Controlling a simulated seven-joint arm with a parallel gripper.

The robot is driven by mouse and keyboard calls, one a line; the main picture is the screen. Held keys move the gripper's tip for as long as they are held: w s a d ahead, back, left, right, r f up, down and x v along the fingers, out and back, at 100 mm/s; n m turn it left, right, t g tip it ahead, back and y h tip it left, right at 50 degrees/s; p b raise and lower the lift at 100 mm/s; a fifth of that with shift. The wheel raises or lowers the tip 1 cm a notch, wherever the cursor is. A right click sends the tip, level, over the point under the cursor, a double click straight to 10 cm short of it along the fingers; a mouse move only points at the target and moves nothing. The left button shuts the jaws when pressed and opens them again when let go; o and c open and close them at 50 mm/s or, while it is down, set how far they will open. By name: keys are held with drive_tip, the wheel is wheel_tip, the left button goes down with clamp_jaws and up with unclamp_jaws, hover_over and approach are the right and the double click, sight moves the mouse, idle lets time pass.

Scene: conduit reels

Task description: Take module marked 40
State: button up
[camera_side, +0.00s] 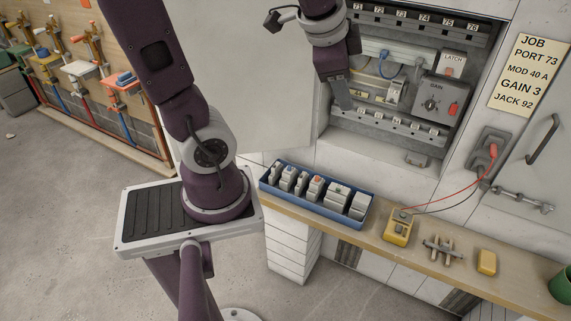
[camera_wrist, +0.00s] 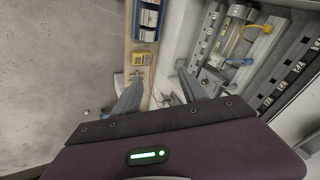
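My gripper (camera_side: 341,93) hangs in front of the open cabinet's left part in the side view, above and apart from the blue tray (camera_side: 305,209). In the wrist view, the two grey fingers of my gripper (camera_wrist: 158,84) stand apart with nothing between them. The tray sits on the wooden ledge and holds a row of several pale grey modules (camera_side: 316,187), some with blue or orange tops. Their markings are too small to read, so I cannot tell which is 40. The tray also shows at the top of the wrist view (camera_wrist: 135,22).
The open cabinet holds a GAIN box (camera_side: 436,97) and a LATCH box (camera_side: 452,63). A job card (camera_side: 527,72) reads MOD 40 A. A yellow meter (camera_side: 397,229) with red and black leads, a metal fitting (camera_side: 443,250) and a yellow block (camera_side: 487,262) occupy the ledge right of the tray.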

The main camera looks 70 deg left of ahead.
drive_tip(key=w+a+f+m+g+y, duration=0.1)
drive_tip(key=w+a+f+m, duration=0.25)
drive_tip(key=a, duration=0.35)
drive_tip(key=w+a+f+m+y, duration=0.1)
drive_tip(key=w+a+f+m, duration=0.2)
drive_tip(key=a+f, duration=0.3)
drive_tip(key=m+g+h, duration=0.2)
drive_tip(key=m+h, duration=0.1)
drive_tip(key=m, duration=1.3)
hover_over(288, 171)
drive_tip(key=s+d, duration=0.2)
wheel_tip(288, 171, down, 30)
drive_tip(key=shift+x, duration=4.4)
drive_tip(key=shift+w+a, duration=0.15)
drive_tip(key=shift+a, duration=0.05)
drive_tip(key=shift+c, duration=0.4)
clamp_jaws()
drive_tip(key=shift+r, duration=1.2)
